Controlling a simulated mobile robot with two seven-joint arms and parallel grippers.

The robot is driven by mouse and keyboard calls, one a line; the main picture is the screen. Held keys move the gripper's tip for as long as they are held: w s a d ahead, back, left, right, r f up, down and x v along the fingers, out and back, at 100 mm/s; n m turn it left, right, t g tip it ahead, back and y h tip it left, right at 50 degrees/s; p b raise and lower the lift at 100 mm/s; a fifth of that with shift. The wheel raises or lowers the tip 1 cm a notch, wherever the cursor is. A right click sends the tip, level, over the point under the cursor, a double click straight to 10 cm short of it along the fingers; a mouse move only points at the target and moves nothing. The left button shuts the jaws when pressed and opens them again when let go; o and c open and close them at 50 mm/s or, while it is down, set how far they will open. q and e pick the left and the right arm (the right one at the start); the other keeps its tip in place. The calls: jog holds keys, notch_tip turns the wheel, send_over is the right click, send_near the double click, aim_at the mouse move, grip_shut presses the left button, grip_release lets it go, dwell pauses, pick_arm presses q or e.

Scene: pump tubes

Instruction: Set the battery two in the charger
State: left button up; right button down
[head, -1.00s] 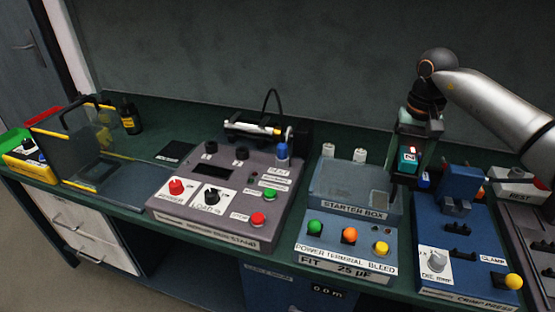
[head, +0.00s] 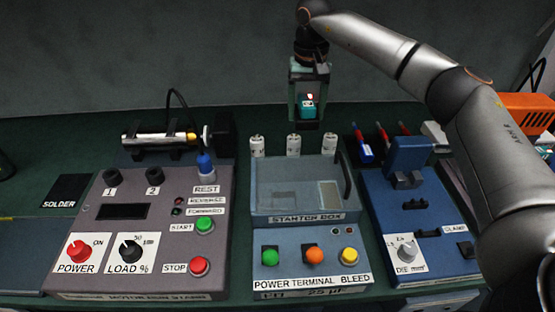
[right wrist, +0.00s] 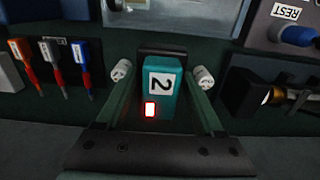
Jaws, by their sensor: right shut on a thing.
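Battery two (right wrist: 160,85) is a teal block with a white "2" label and a lit red window. It also shows in the head view (head: 308,107), in the air above the back of the bench, behind the starter box. My right gripper (head: 307,122) points down and is shut on it, one finger on each side in the right wrist view (right wrist: 160,100). A dark block shows just beyond the battery; I cannot tell what it is. No charger can be made out for certain. An orange unit (head: 526,112) at the far right is partly cut off. My left gripper is not in view.
White capacitors (head: 293,145) stand behind the starter box (head: 290,190). The motor test stand (head: 150,215) is on the left. The blue crimp press (head: 415,215) is on the right, with red and blue tools (head: 362,148) behind it. My right arm covers the right side.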

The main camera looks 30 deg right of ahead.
notch_tip(320, 180, down, 17)
dwell(0.4)
jog(key=shift+f, duration=0.15)
grip_release()
